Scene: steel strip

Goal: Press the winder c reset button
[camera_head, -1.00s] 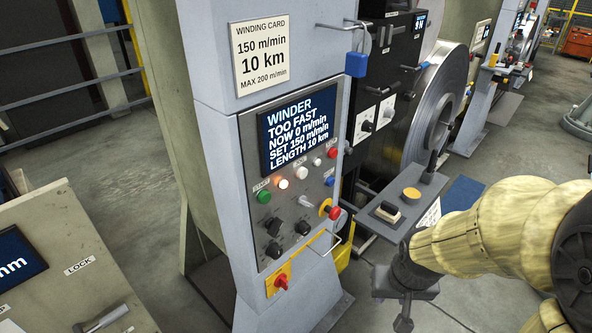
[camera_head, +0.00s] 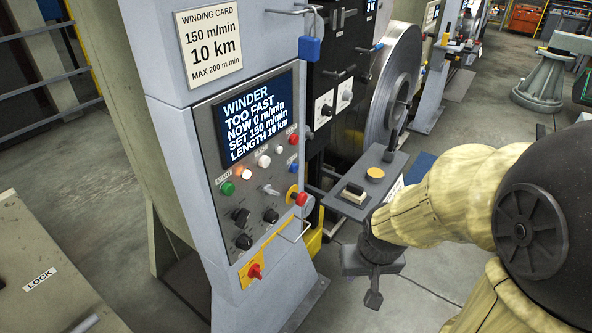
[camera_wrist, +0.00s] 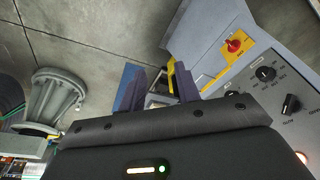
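The winder's grey control panel (camera_head: 262,205) is left of centre in the head view, with a screen (camera_head: 257,117) reading "WINDER TOO FAST, NOW 0 m/min". It bears a green button (camera_head: 227,188), white buttons (camera_head: 264,161), a red button (camera_head: 293,139) and a blue button (camera_head: 294,168). Most button labels are too small to read, so I cannot confirm which is reset. My gripper (camera_head: 373,299) hangs right of and below the panel, apart from it. In the wrist view my gripper (camera_wrist: 158,86) shows two dark fingers with an empty gap. The panel's lower part (camera_wrist: 285,75) shows at right.
A red-yellow mushroom button (camera_head: 301,198) and a wire handle (camera_head: 296,229) stick out from the panel. A red switch (camera_head: 255,271) sits below. A steel coil (camera_head: 395,85) is behind. Floor at lower right is clear.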

